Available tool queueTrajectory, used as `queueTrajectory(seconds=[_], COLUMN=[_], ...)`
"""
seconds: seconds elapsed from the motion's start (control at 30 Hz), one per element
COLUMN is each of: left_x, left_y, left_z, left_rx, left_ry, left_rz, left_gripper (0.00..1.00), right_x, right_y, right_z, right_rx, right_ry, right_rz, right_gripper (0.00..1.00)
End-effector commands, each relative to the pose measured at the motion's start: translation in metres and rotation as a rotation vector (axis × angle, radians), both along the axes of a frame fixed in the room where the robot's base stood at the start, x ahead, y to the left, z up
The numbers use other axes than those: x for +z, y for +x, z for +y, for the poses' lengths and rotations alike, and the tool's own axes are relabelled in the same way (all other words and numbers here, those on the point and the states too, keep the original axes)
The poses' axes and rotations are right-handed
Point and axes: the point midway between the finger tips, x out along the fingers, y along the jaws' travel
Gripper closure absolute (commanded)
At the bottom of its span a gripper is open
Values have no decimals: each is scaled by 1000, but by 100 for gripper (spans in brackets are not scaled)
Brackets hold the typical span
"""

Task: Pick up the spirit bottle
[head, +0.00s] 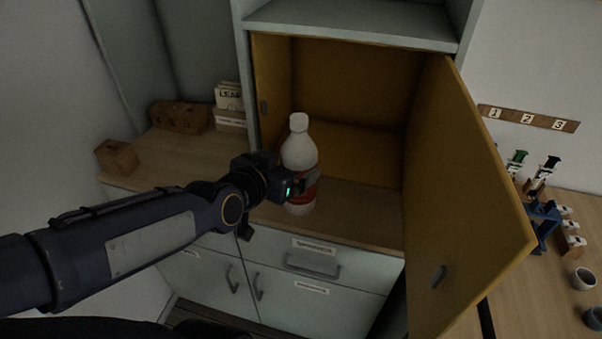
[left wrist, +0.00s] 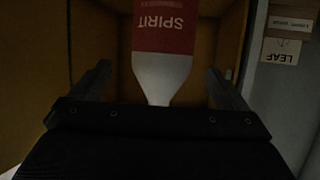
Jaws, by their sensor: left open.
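The spirit bottle (head: 299,153) is white with a white cap and a red label. It stands upright on the wooden counter at the front of the open yellow-lined cabinet. In the left wrist view the bottle (left wrist: 162,72) appears upside down, with SPIRIT readable on its red label. My left gripper (head: 303,186) is at the bottle, level with its label. In the left wrist view the open fingers lie one on each side of the bottle, with dark gaps visible. Part of the label is hidden behind the gripper in the head view. My right gripper is not in view.
The open yellow cabinet door (head: 469,200) stands to the right of the bottle. Wooden boxes (head: 180,116) and a LEAF card (head: 229,97) sit on the counter to the left. A drawer handle (head: 312,265) is below. Small cups (head: 583,279) stand on the right-hand table.

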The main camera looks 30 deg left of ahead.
Motion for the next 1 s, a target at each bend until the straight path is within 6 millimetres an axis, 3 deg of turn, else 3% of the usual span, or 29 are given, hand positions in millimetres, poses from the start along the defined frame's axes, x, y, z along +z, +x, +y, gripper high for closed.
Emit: queueTrajectory(seconds=[0.63,0.93,1.0], left_x=[-26,-28,-27], left_y=[58,62,62], left_z=[3,3,3], left_rx=[0,0,0], left_ry=[-5,-3,-3], left_rz=[5,2,2], left_gripper=[4,4,10], right_x=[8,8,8], right_y=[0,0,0], right_z=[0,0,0], right_rx=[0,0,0], right_ry=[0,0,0], right_rz=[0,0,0], right_gripper=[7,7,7])
